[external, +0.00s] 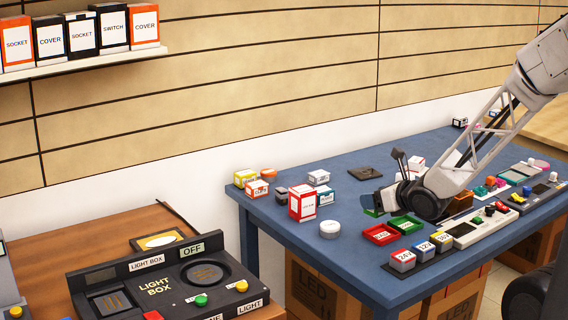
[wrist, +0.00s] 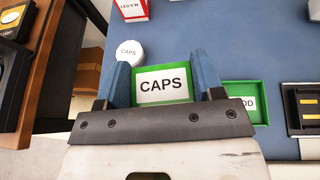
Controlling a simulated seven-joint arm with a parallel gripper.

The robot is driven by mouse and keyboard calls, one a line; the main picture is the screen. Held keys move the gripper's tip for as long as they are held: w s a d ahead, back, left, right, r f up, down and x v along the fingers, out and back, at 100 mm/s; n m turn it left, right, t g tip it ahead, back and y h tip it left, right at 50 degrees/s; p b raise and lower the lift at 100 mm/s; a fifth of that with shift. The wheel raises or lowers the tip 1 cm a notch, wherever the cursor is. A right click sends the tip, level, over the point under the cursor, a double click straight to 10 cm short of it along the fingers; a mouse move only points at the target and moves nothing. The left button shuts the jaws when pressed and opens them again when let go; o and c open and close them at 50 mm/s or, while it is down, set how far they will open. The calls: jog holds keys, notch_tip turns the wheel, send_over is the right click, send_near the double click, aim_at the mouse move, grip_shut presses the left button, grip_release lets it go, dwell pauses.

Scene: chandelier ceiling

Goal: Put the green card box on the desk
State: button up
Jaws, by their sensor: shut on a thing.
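The green card box (wrist: 162,72), with a white "CAPS" label, is between the two blue fingers of my gripper (wrist: 162,82) in the wrist view. My gripper is shut on its sides. In the external view my gripper (external: 378,201) is over the blue desk (external: 345,258), and a little green of the box (external: 371,212) shows at its tip. The desk also fills much of the wrist view (wrist: 225,40). I cannot tell whether the box touches the desk top.
A white round cap (external: 330,229) and a red-and-white box (external: 302,203) stand left of my gripper. A red tray (external: 381,235) and a green tray (external: 405,225) lie close in front. Several small boxes sit farther left. The desk's front left is clear.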

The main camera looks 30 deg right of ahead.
jog(key=w+a+r+n+g+y, duration=0.1)
jog(key=w+a+r+n+y, duration=0.2)
jog(key=w+a, duration=0.55)
jog(key=w+a+r+n+g+y, duration=0.25)
jog(key=w+a, duration=0.25)
jog(key=a, duration=0.6)
jog(key=w+a+r+n+g+y, duration=0.1)
jog(key=w+a+r+n+y, duration=0.15)
jog(key=w+a, duration=0.55)
jog(key=a+f+n+g+y, duration=0.1)
jog(key=a+n+g, duration=0.2)
jog(key=a, duration=1)
jog(key=a+f+n+g+y, duration=0.1)
jog(key=a+f+n+g, duration=0.1)
jog(key=a, duration=1.1)
jog(key=w+a+f+n+g+y, duration=0.1)
jog(key=a+f+n+g+y, duration=0.1)
jog(key=a, duration=1.1)
jog(key=shift+f+n+g, duration=0.25)
jog(key=shift+n+g, duration=0.65)
jog(key=shift+g, duration=0.05)
jog(key=shift+f, duration=3.15)
jog(key=shift+f, duration=1.85)
jog(key=shift+f, duration=0.15)
